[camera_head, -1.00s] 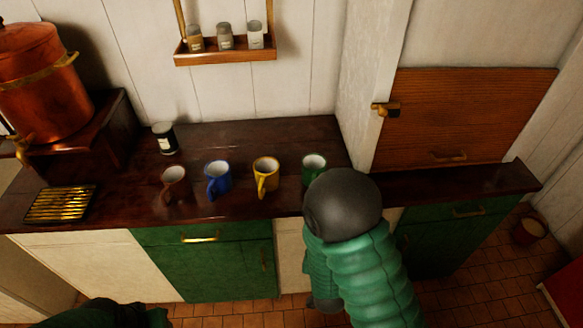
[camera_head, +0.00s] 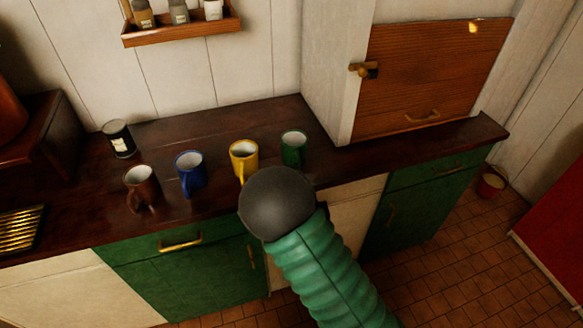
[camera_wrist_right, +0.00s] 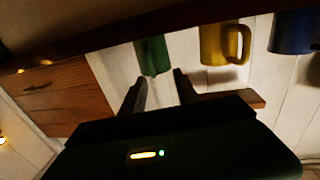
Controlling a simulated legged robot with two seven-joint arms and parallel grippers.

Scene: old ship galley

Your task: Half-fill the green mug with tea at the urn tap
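The green mug (camera_head: 293,148) stands upright on the dark wooden counter (camera_head: 240,118), at the right end of a row of mugs. My right arm reaches toward it in the head view, and its dark round wrist part hides the gripper there. In the right wrist view, which looks upside down, my right gripper (camera_wrist_right: 160,86) is open and empty. Its two fingers point at the green mug (camera_wrist_right: 152,55), apart from it as far as I can tell. The copper urn (camera_head: 9,115) shows only as a sliver at the left edge; its tap is out of view. My left gripper is out of view.
Left of the green mug stand a yellow mug (camera_head: 244,158), a blue mug (camera_head: 190,172) and a brown mug (camera_head: 141,186). A dark tin (camera_head: 119,139) stands behind them. A brass drip grate (camera_head: 20,230) lies at far left. A wooden cabinet (camera_head: 430,80) stands at right.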

